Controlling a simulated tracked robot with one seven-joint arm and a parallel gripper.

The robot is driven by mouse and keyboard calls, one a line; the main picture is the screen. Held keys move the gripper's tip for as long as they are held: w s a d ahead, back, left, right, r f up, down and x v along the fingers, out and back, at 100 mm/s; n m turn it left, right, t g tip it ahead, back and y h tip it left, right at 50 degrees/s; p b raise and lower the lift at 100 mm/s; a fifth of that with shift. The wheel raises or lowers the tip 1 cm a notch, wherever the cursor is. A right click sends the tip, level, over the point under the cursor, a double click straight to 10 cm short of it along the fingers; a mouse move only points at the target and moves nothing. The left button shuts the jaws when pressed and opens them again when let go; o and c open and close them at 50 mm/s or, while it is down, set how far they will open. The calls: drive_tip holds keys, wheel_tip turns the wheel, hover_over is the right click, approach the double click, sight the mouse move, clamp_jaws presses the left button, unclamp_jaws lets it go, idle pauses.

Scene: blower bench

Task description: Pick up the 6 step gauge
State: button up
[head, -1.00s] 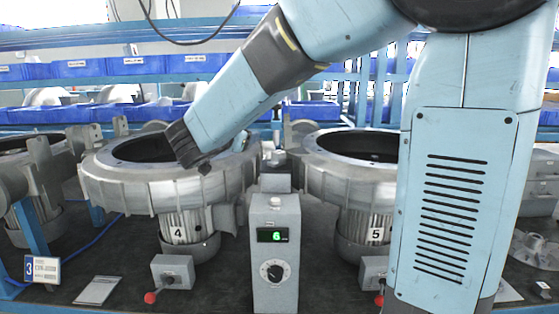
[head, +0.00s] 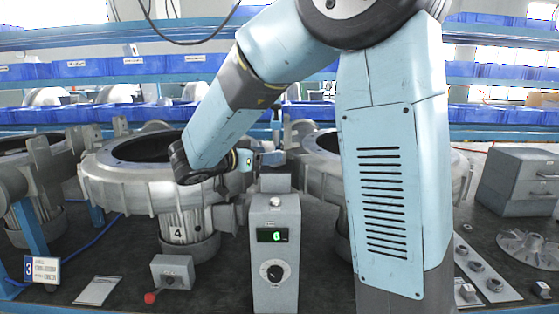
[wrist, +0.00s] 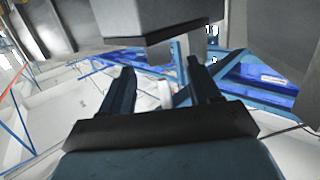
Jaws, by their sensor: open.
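I cannot pick out the step gauge with certainty in either view. In the head view, a pale strip (head: 478,268) with several round pieces lies on the bench at the right, partly hidden by my arm. A grey control box (head: 275,240) stands front centre, with a small green digit on its display and a dial. My gripper (head: 270,158) is behind and above this box, pointing right; its fingers are small and hard to see there. In the wrist view my gripper (wrist: 163,88) is open, with nothing visible between its two dark fingers. A grey block (wrist: 160,20) is beyond the fingertips.
Blower housing 4 (head: 130,185) stands left of the control box; another housing (head: 320,165) is partly behind my arm. A grey drawer cabinet (head: 520,180) and a finned impeller (head: 527,248) are at the right. Blue bins (head: 130,65) line the racks behind.

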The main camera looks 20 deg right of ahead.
drive_tip(key=shift+x, duration=3.25)
clamp_jaws()
